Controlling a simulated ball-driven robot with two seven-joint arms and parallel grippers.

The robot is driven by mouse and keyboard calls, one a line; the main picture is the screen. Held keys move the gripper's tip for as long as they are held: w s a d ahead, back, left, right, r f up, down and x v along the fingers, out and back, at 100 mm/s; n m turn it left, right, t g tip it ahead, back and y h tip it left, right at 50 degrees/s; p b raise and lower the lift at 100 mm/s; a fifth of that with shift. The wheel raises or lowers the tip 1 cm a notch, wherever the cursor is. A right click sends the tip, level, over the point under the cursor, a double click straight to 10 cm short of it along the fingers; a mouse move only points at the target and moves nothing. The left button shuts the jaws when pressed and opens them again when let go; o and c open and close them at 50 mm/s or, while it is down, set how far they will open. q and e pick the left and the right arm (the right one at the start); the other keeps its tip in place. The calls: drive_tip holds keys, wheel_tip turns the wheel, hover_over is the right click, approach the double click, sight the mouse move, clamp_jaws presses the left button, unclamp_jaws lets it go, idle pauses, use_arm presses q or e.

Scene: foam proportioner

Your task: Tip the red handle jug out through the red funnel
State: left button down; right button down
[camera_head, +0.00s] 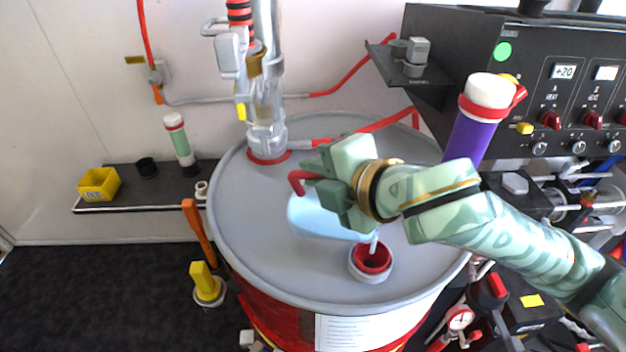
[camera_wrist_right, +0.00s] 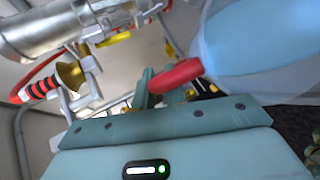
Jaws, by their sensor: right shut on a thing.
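The red handle jug (camera_head: 318,216) is a pale blue translucent vessel with a red handle (camera_head: 303,178). It lies tipped over on its side above the drum lid, its lower right end by the red funnel (camera_head: 371,258). A thin pale stream shows between that end and the funnel. My right gripper (camera_head: 318,180) is shut on the jug's handle, and its wrist hides part of the jug. In the right wrist view the red handle (camera_wrist_right: 176,76) sits at the fingers and the blue body (camera_wrist_right: 262,40) fills the upper right. My left gripper is not in view.
The funnel sits in the grey lid of a large drum (camera_head: 250,240). A clear pump tube (camera_head: 266,115) rises at the back of the lid. A purple cylinder (camera_head: 470,135) and a black control panel (camera_head: 560,90) stand at right. A shelf (camera_head: 125,200) at left holds a yellow bin (camera_head: 98,184).

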drive_tip(key=shift+s+d+f+b, duration=0.1)
drive_tip(key=shift+d+f+b, duration=0.1)
drive_tip(key=shift+b, duration=0.45)
drive_tip(key=shift+s+d+r+m+t+y+b, duration=0.15)
drive_tip(key=shift+s+d+r+t+y+b, duration=0.05)
drive_tip(key=shift+d+r+t+y+b, duration=0.2)
drive_tip(key=shift+s+d+r+m+t+y+b, duration=0.2)
drive_tip(key=shift+d+t+y+b, duration=0.1)
drive_tip(key=shift+d+y, duration=0.2)
drive_tip(key=shift+s+d+r+p, duration=0.15)
drive_tip(key=shift+r+p, duration=0.25)
drive_tip(key=shift+p, duration=0.25)
drive_tip(key=shift+s+d+r+t+p, duration=0.15)
drive_tip(key=shift+d+r+t+p, duration=0.15)
drive_tip(key=shift+p, duration=0.45)
drive_tip(key=shift+s+d+r+m+t+y+p, duration=0.15)
drive_tip(key=shift+s+d+m+t+y+p, duration=0.2)
drive_tip(key=shift+d+y+p, duration=0.25)
drive_tip(key=shift+d, duration=0.2)
drive_tip(key=shift+s+d+r+t+y, duration=0.15)
drive_tip(key=shift+s+d+t+y, duration=0.1)
drive_tip(key=shift+d+t+y, duration=0.25)
drive_tip(key=shift+m, duration=0.3)
